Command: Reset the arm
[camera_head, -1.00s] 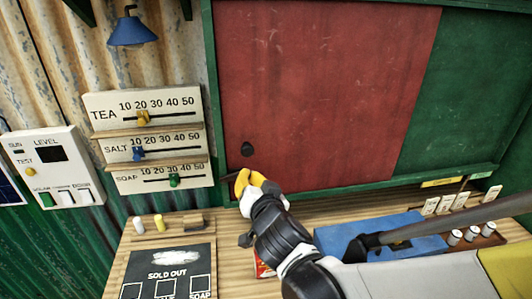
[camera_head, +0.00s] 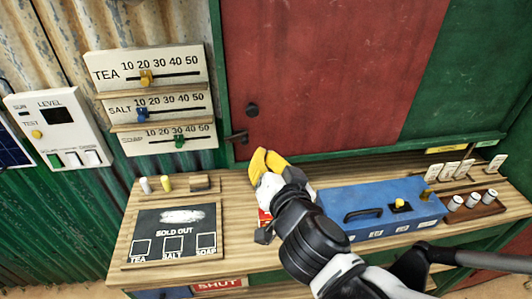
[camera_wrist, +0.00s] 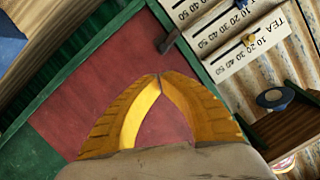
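My gripper (camera_head: 264,154) has yellow fingers. In the head view it hangs over the wooden counter (camera_head: 300,177), in front of the lower left of the red shutter panel (camera_head: 330,70). In the wrist view my gripper (camera_wrist: 158,78) has its fingertips together, with nothing seen between them. The red panel (camera_wrist: 120,70) fills the background behind the fingers. A dark latch (camera_head: 237,137) at the panel's lower left edge is apart from the fingers. My wrist and forearm run down to the lower right and hide part of the counter.
A blue toolbox (camera_head: 350,207) stands right of my gripper, close to my arm. White cans (camera_head: 472,201) stand in a tray further right. A SOLD OUT board (camera_head: 165,240) lies on the left. Price sliders (camera_head: 160,100) and a level panel (camera_head: 57,125) are on the wall.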

